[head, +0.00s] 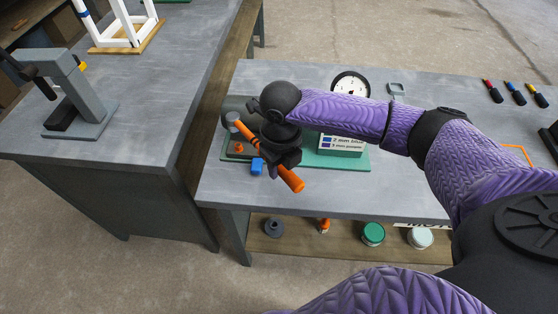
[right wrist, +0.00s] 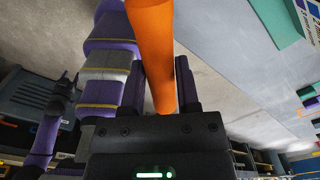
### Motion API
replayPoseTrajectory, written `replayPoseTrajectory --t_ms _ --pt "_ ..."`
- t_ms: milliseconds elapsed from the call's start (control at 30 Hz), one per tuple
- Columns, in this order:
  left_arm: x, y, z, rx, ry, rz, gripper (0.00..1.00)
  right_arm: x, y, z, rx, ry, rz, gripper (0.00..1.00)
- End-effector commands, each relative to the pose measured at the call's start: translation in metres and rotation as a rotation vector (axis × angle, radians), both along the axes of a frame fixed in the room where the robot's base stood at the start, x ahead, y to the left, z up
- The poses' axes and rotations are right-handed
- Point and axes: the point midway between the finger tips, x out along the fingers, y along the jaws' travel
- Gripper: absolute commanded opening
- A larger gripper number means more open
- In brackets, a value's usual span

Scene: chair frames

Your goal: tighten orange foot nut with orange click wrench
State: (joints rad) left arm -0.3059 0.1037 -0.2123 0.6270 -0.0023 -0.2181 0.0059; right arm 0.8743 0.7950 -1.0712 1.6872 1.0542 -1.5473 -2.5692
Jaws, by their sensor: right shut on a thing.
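My right gripper (head: 285,155) is shut on the orange click wrench (head: 293,181), above the left part of the bench. The wrench slants from a grey head at the upper left down to its orange grip end at the lower right. In the right wrist view the orange handle (right wrist: 156,45) stands between the two dark fingers (right wrist: 160,85). A small orange piece, seemingly the foot nut (head: 238,148), sits on a dark block just below the wrench head. The arm and gripper hide part of this area. I cannot tell whether head and nut touch. My left gripper is not identifiable.
A green board (head: 345,161) lies under the gripper, with a blue block (head: 257,166) at its front. A round dial (head: 350,84) stands behind my arm. A grey fixture (head: 85,105) and white frame (head: 125,27) stand on the left table. Coloured markers (head: 515,92) lie at the right.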

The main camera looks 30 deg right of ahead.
Motion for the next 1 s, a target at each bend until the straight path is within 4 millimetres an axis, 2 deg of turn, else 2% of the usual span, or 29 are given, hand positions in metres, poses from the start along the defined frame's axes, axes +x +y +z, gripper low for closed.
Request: replayPoseTrajectory --t_ms 200,333,733,1000 --pt "-0.002 0.0 0.001 0.0 0.004 -0.001 0.59 0.0 0.0 0.001 0.0 -0.001 -0.001 0.0" --pt "-0.001 0.0 0.011 0.0 0.001 -0.002 0.59 -0.003 -0.001 0.004 -0.005 0.014 0.012 0.0" --pt "-0.006 0.002 -0.02 0.004 0.016 -0.001 0.59 -0.004 0.0 -0.05 -0.005 0.02 0.014 0.0" --pt "-0.006 0.005 -0.012 0.009 0.015 -0.001 0.59 -0.003 -0.001 -0.043 -0.005 0.016 0.014 0.0"
